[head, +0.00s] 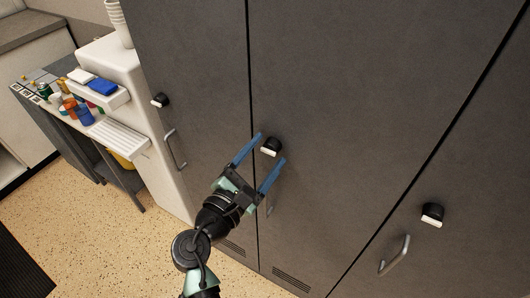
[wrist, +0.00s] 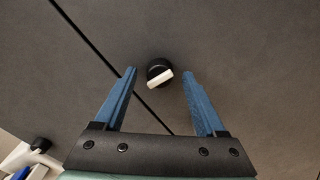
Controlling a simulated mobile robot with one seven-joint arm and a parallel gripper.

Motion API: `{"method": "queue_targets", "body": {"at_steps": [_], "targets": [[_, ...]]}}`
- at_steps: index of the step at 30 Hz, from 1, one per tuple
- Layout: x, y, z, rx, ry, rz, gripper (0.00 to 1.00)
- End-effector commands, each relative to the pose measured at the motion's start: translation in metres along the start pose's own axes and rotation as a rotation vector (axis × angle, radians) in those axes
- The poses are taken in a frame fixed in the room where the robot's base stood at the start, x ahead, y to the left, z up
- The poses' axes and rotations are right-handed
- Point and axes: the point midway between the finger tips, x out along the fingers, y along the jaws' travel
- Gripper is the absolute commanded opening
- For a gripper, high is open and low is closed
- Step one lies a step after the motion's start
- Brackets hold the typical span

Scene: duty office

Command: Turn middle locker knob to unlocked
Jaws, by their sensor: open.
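The middle locker knob (head: 271,147) is black with a white grip bar, on the dark grey middle locker door (head: 340,90). In the wrist view the knob (wrist: 159,73) sits just beyond my fingertips, its white bar slightly tilted, rising to the right. My gripper (head: 272,148) is open, its two blue fingers either side of the knob in the head view. The wrist view also shows my gripper (wrist: 160,72) open, with gaps between each finger and the knob. I see no contact. The middle door's handle (head: 270,202) is mostly hidden behind my gripper.
The left locker has a knob (head: 160,100) and a handle (head: 174,149). The right locker has a knob (head: 433,214) and a handle (head: 395,255). A white dispenser unit (head: 165,170) and a table with several small items stand at the left. Speckled floor (head: 110,235) is clear there.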

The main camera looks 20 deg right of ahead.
Motion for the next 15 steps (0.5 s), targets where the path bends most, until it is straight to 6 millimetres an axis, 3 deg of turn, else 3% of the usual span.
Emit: {"method": "queue_targets", "body": {"at_steps": [7,15], "targets": [[0.0011,0.0001,0.0,0.001,0.0,0.0,0.73],[0.0008,0.0,0.0001,0.001,0.0,0.0,0.26]]}}
